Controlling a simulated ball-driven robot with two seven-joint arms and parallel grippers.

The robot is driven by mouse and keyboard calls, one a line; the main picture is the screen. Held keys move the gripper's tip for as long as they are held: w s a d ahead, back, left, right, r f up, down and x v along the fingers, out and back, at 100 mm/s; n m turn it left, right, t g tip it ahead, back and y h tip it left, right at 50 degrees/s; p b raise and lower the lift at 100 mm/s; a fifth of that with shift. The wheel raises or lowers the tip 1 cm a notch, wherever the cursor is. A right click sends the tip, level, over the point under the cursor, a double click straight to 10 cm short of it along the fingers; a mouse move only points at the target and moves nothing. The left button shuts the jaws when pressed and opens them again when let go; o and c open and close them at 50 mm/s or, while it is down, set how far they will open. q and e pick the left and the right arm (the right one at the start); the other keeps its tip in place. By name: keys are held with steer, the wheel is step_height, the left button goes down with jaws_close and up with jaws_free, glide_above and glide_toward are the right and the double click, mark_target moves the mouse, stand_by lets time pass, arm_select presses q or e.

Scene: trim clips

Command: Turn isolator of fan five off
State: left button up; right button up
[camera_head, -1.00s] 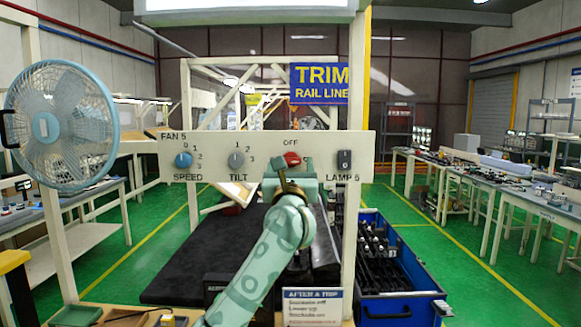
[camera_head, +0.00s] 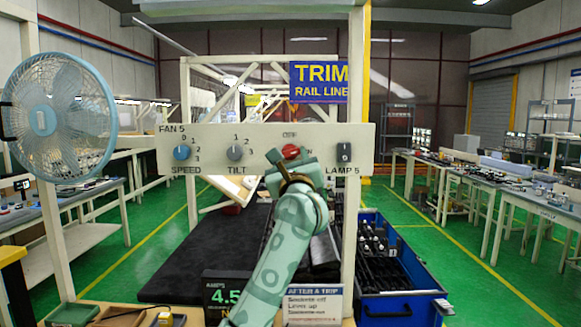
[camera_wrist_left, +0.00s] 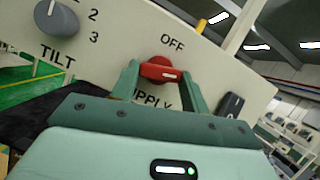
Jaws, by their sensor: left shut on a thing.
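The red isolator knob (camera_head: 290,151) is on the cream FAN 5 panel (camera_head: 262,134), under the word OFF and above SUPPLY. My left gripper (camera_head: 291,171) is at the knob from below and in front. In the left wrist view its two fingers (camera_wrist_left: 159,80) stand either side of the red knob (camera_wrist_left: 160,68), shut on it. The knob's white mark is at its right end in that view, not toward OFF. The letters beside the knob are partly hidden by the gripper. My right gripper is not in view.
Blue SPEED knob (camera_head: 182,152) and grey TILT knob (camera_head: 235,152) are to the left; the dark LAMP 5 switch (camera_head: 344,154) is close on the right. A fan (camera_head: 62,115) stands left. An amps display (camera_head: 222,297) and trip sign (camera_head: 313,305) stand below.

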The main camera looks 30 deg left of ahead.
arm_select(q)
steer(key=n+g+b, duration=0.1)
steer(key=n, duration=0.2)
steer(key=n+g+y+b, duration=0.1)
steer(key=n+b, duration=0.1)
steer(key=n, duration=0.1)
steer(key=shift+w+d+f+g+y+b, duration=0.2)
steer(key=shift+g+y+b, duration=0.1)
steer(key=shift+g, duration=0.1)
steer(key=n, duration=0.1)
steer(key=n+g+b, duration=0.1)
steer(key=n, duration=0.1)
steer(key=n+g+b, duration=0.1)
steer(key=n, duration=0.1)
steer(key=shift+d+r, duration=0.1)
steer(key=shift+r, duration=0.15)
steer(key=n+g, duration=0.1)
steer(key=n, duration=0.2)
steer(key=shift+r+b, duration=0.15)
steer(key=shift+b, duration=0.2)
steer(key=shift+r+n+g+h, duration=0.2)
steer(key=shift+n+g+h, duration=0.3)
steer(key=shift+n, duration=1.3)
steer(key=o, duration=1)
